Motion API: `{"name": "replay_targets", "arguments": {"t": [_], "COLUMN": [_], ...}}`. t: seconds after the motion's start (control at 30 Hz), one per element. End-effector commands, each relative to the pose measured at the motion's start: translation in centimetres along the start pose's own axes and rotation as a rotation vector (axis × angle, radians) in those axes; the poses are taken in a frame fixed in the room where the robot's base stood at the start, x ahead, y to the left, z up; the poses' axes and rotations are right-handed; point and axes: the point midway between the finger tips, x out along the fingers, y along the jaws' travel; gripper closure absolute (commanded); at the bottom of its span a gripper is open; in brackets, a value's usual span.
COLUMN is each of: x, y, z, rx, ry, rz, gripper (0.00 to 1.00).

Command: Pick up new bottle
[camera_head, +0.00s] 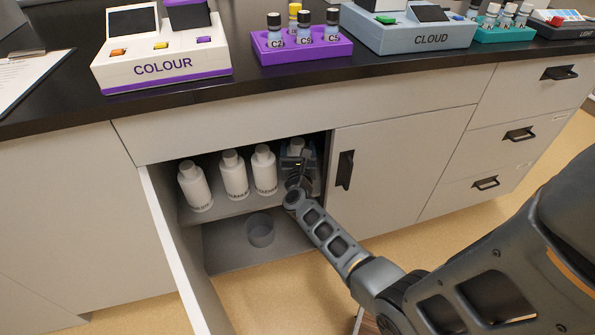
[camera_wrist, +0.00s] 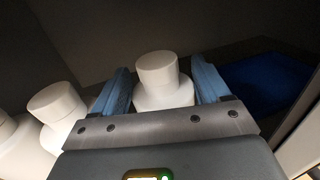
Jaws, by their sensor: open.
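Several white bottles stand in a row on the upper shelf of the open cupboard. In the head view they are a left bottle (camera_head: 195,186), a second bottle (camera_head: 234,175) and a third bottle (camera_head: 264,170). My gripper (camera_head: 297,150) reaches into the cupboard at the right end of the row and largely hides what is there. In the wrist view a white capped bottle (camera_wrist: 157,75) stands between the two blue fingers of my gripper (camera_wrist: 161,88), which are open on either side of it. I cannot tell if they touch it. Another bottle (camera_wrist: 57,105) is just left of the fingers.
The cupboard door (camera_head: 178,250) hangs open at the left; a closed door (camera_head: 400,160) bounds the right. A grey round container (camera_head: 260,230) sits on the lower shelf. A dark blue surface (camera_wrist: 265,82) lies right of the fingers. The counter (camera_head: 245,82) overhangs above.

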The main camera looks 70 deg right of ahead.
Motion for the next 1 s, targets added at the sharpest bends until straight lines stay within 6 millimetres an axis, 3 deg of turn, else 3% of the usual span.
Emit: {"name": "replay_targets", "arguments": {"t": [0.1,0.37,1.0], "x": [1.07,1.28,1.24], "y": [-0.01,0.02,0.01], "z": [-0.1,-0.03,-0.04], "rx": [0.0,-0.002,-0.001], "ry": [0.001,0.0,0.0], "rz": [0.0,0.001,0.001], "gripper": [0.24,0.24,0.85]}}
